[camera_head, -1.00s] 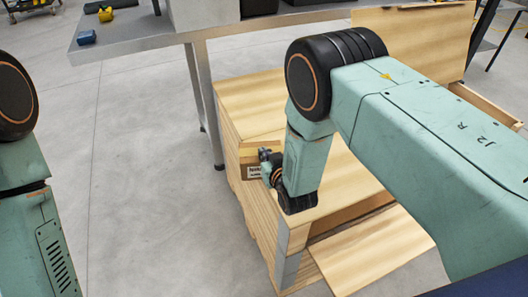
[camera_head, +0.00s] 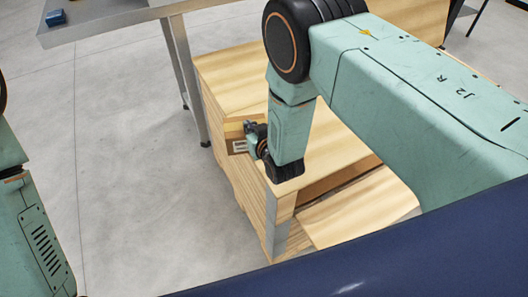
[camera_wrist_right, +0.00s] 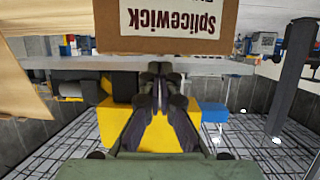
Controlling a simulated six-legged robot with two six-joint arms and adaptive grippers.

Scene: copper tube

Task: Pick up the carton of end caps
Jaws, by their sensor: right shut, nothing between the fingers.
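The carton (camera_head: 238,146) is a small brown cardboard box with a white label, on the wooden bench by its left edge in the head view. In the right wrist view the carton (camera_wrist_right: 108,32) fills the top middle, with its label "Splicewick" upside down. My right gripper (camera_head: 250,131) is right beside the carton and partly hides it. In the wrist view the right gripper's fingers (camera_wrist_right: 160,70) are together and empty, pointing toward the carton's labelled side. Whether they touch it cannot be told. My left arm shows at the left edge; its gripper is out of frame.
The wooden bench (camera_head: 232,75) has a lower board (camera_head: 350,215) at its front right. A grey metal table (camera_head: 110,30) stands behind it, with a blue item (camera_head: 55,17) on its corner. The grey floor (camera_head: 120,160) at left is clear.

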